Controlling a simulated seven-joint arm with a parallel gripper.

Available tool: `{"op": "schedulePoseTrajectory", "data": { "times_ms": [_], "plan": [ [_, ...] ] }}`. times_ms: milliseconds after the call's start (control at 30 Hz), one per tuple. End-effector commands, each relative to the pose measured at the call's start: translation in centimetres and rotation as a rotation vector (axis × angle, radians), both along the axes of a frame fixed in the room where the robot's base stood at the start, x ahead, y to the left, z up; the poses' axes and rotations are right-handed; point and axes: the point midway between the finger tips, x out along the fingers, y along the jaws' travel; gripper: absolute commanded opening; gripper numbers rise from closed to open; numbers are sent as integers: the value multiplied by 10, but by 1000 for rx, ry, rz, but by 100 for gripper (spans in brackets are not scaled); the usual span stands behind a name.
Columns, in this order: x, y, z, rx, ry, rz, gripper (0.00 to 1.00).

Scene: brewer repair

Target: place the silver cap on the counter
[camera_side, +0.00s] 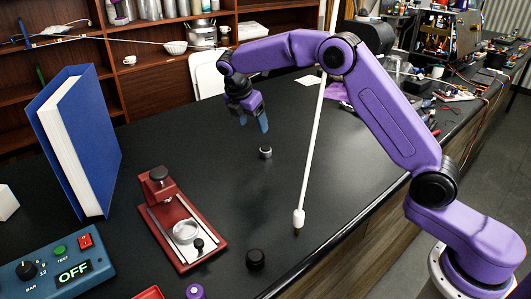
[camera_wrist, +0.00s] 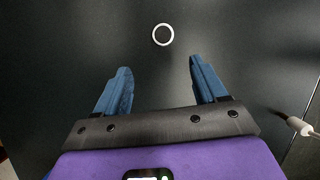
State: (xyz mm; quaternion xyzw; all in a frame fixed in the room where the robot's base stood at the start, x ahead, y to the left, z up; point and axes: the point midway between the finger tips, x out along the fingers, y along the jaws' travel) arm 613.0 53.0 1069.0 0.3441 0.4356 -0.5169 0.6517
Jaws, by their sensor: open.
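The silver cap (camera_side: 265,152) is a small round piece with a silver rim and dark middle, resting on the black counter (camera_side: 330,130). In the wrist view the silver cap (camera_wrist: 163,34) looks like a pale ring just beyond the fingertips. My gripper (camera_side: 258,125) hovers above the counter near the cap, pointing down. In the wrist view my gripper (camera_wrist: 159,67) is open, its two blue fingers wide apart with nothing between them.
A red brewer base (camera_side: 180,225) stands left of centre, near a black knob (camera_side: 255,260). A blue book (camera_side: 85,140) stands upright at left, behind a blue control box (camera_side: 60,265) reading OFF. A white rod (camera_side: 310,150) with a pale tip (camera_side: 298,220) is at right.

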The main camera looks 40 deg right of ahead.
Motion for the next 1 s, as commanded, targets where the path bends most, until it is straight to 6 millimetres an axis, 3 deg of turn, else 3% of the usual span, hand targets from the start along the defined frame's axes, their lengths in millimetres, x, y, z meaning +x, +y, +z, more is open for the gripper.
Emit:
{"op": "schedulePoseTrajectory", "data": {
  "times_ms": [300,633,1000],
  "plan": [
    [4,-22,-54,1,2,-1,71],
    [5,-32,-75,1,0,-2,71],
    [5,-52,-114,1,-1,-1,71]
  ]
}}
